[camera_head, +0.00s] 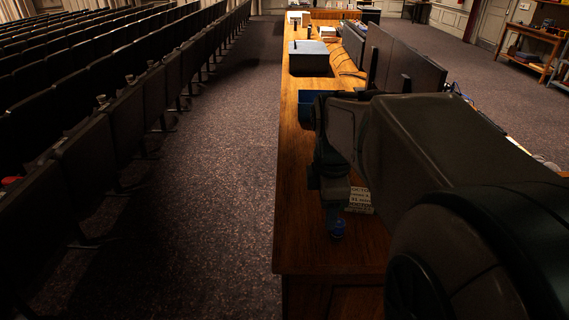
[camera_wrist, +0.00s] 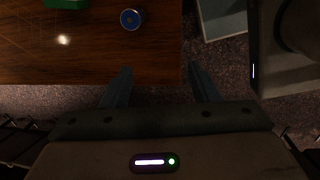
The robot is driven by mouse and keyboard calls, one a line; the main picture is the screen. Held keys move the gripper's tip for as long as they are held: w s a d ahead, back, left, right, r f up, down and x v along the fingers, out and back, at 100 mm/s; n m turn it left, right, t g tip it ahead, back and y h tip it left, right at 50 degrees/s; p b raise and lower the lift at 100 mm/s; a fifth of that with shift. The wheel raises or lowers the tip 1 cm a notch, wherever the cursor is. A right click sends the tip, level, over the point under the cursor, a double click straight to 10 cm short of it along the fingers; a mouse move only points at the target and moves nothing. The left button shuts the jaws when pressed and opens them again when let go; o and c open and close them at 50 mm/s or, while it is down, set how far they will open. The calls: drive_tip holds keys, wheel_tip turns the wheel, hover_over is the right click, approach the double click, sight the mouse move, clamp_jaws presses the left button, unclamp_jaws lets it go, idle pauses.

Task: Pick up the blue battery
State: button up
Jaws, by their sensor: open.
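The blue battery (camera_wrist: 131,18) shows in the wrist view as a small round blue shape with a pale centre, on the brown wooden desk near the top edge of the picture. In the head view a small blue thing (camera_head: 338,229), which looks like the battery, is just below my gripper (camera_head: 335,200) near the desk's front end. In the wrist view my gripper (camera_wrist: 158,70) has its two blue-grey fingers spread wide with nothing between them. The battery lies beyond the fingertips, nearer the left finger's side. I cannot tell the height gap.
A printed card (camera_head: 360,200) lies right of my gripper on the desk (camera_head: 330,258). A green thing (camera_wrist: 66,4) shows at the wrist view's top edge. Seat rows (camera_head: 110,125) line the left; the aisle carpet is clear.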

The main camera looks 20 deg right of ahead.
sight(339, 222)
drive_tip(key=w+d+n+g, duration=0.1)
drive_tip(key=w+d+n, duration=0.4)
drive_tip(key=n, duration=0.4)
drive_tip(key=shift+y, duration=0.3)
drive_tip(key=f, duration=1.4)
drive_tip(key=shift+s+d, duration=0.3)
drive_tip(key=shift+s, duration=0.1)
drive_tip(key=shift+c, duration=0.3)
drive_tip(key=shift+r, duration=0.1)
drive_tip(key=c, duration=1.1)
